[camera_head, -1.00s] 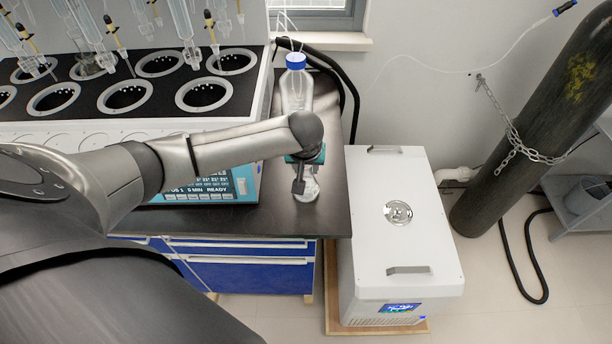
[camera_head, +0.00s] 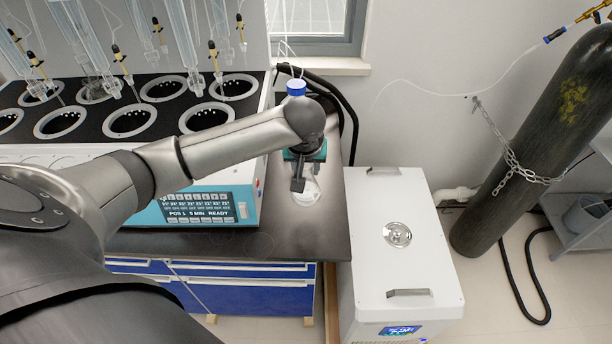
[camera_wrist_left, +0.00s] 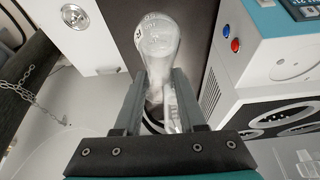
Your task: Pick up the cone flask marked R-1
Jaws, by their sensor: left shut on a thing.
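A clear glass cone flask (camera_head: 308,190) is at the right end of the dark bench, below my left gripper (camera_head: 298,182). In the left wrist view the flask (camera_wrist_left: 158,40) lies between the two fingers of my left gripper (camera_wrist_left: 160,88), its round base pointing away from the palm. The fingers are shut on its neck. Faint markings show on the glass, but I cannot read R-1. Whether the flask's base touches the bench is hard to tell. My right gripper is not in view.
A blue-capped bottle (camera_head: 296,88) stands behind my wrist, mostly hidden. The multi distiller (camera_head: 208,208) with its round wells is on the left. A white chiller box (camera_head: 400,240) stands on the floor to the right, and a dark gas cylinder (camera_head: 545,130) leans farther right.

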